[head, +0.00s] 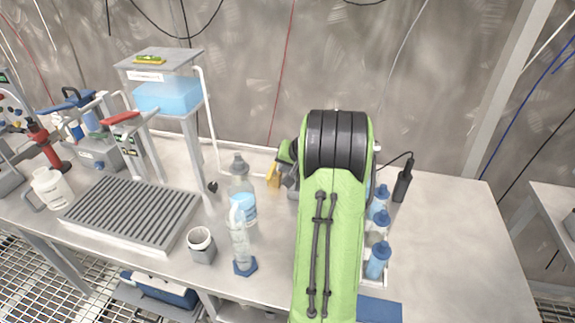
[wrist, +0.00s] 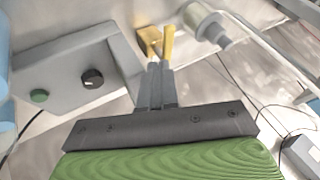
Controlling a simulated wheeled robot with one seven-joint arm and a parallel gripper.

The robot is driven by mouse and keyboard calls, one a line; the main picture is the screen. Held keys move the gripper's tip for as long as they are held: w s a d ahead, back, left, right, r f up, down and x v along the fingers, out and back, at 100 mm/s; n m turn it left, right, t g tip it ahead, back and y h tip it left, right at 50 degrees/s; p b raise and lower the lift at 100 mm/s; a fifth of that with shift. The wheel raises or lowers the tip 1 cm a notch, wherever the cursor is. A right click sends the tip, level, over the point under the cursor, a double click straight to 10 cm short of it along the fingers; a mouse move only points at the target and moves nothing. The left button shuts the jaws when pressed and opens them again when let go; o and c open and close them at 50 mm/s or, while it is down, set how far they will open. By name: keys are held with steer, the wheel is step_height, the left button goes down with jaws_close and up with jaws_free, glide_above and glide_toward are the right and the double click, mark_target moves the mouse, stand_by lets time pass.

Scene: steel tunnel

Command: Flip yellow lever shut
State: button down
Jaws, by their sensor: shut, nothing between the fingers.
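The yellow lever (wrist: 168,43) stands up from a yellow block (wrist: 149,41) at the top middle of the wrist view. In the head view a small yellow part (head: 273,176) shows just left of my green arm. My gripper (wrist: 159,66) is shut and empty, its fingertips right at the near side of the lever. I cannot tell whether they touch it. In the head view my arm hides the gripper and most of the device around the lever.
A grey box (wrist: 72,70) with a green button and a black knob is left of my fingers. Bottles (head: 241,190) stand left of my arm, and blue-capped ones (head: 377,262) right. The table's right end is clear.

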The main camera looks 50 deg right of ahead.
mark_target(271, 175)
steer(key=x, duration=0.5)
steer(key=shift+w+b, duration=0.1)
steer(key=shift+b, duration=0.2)
steer(key=shift+w+a+m+h, duration=0.1)
steer(key=shift+a+m+h, duration=0.2)
steer(key=shift+m, duration=0.1)
